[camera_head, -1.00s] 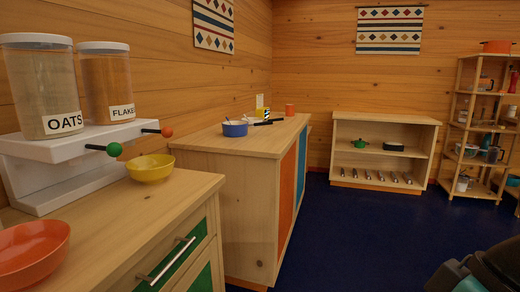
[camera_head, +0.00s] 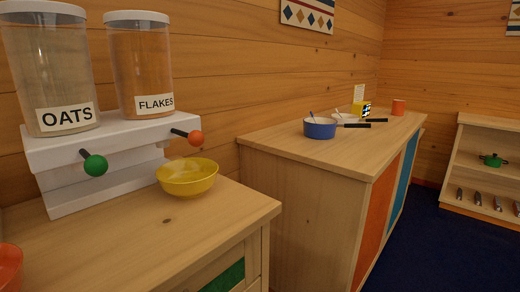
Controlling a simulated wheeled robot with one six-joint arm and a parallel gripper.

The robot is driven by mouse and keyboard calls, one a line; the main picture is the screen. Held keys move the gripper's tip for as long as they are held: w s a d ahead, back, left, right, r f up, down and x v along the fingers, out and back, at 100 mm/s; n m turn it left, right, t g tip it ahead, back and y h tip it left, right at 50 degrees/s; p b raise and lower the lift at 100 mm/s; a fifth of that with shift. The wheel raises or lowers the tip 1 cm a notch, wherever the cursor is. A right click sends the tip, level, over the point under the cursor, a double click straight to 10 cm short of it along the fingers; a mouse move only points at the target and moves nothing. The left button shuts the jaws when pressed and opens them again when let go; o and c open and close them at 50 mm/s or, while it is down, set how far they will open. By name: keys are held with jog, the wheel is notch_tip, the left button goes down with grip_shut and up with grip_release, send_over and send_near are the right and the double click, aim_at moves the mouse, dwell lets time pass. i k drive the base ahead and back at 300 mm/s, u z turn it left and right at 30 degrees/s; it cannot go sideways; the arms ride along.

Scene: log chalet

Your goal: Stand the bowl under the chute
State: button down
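A yellow bowl (camera_head: 187,178) stands upright on the wooden counter (camera_head: 150,232), at the right end of the white dispenser (camera_head: 100,160). It is close in front of the dispenser, below and near the orange knob (camera_head: 195,138). The dispenser carries an OATS container (camera_head: 50,70) with a green knob (camera_head: 95,165) and a FLAKES container (camera_head: 140,65). An orange bowl (camera_head: 10,268) is cut off at the lower left edge. The chute outlets are not clearly visible, so I cannot tell whether the yellow bowl is under one. My gripper is not in view.
A second wooden counter (camera_head: 275,140) to the right holds a blue pot (camera_head: 320,128), a yellow box (camera_head: 361,109) and an orange cup (camera_head: 398,107). A gap separates the counters. A low shelf (camera_head: 485,135) stands at the far right. The dark blue floor (camera_head: 425,245) is clear.

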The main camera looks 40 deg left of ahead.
aim_at(187, 178)
jog(key=i, duration=1.15)
jog(key=u, duration=2.2)
